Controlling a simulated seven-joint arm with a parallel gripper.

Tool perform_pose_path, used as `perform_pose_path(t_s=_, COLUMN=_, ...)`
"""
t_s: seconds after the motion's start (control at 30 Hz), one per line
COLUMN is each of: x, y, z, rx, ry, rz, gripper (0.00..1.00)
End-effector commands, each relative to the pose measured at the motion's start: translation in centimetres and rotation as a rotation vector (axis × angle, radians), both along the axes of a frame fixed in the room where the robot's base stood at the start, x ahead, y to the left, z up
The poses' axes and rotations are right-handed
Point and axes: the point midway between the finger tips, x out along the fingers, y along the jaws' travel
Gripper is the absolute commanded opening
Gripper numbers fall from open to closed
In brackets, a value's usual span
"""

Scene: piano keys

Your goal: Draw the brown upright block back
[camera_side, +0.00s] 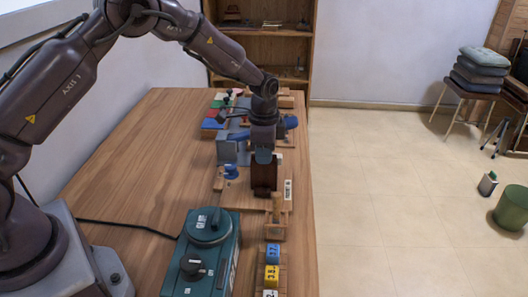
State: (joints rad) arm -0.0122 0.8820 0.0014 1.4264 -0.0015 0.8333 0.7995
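The dark brown upright block (264,179) stands near the right side of the wooden table, on or by a light wooden board (240,197). My gripper (263,156) points straight down at the top of this block. Its fingertips overlap the block's upper edge in the picture. Whether they touch it or close around it is too small to tell.
A blue knob (231,172) and a grey box-like part (227,150) are left of the block. A white marked piece (288,190) stands close on its right. A teal device (203,255) and numbered blocks (272,254) are nearer the camera. The table's left half is mostly clear.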

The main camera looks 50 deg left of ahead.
Motion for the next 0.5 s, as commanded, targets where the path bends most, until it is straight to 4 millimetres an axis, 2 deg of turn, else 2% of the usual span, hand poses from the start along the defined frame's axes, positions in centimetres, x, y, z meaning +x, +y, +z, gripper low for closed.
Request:
perform_pose_path(t_s=0.17, x=-0.1, y=-0.1, z=0.1, rx=0.0, ry=0.0, rz=-0.001, gripper=0.0)
perform_pose_path(t_s=0.5, x=-2.7, y=-2.8, z=0.1, rx=0.0, ry=0.0, rz=-0.002, gripper=0.0)
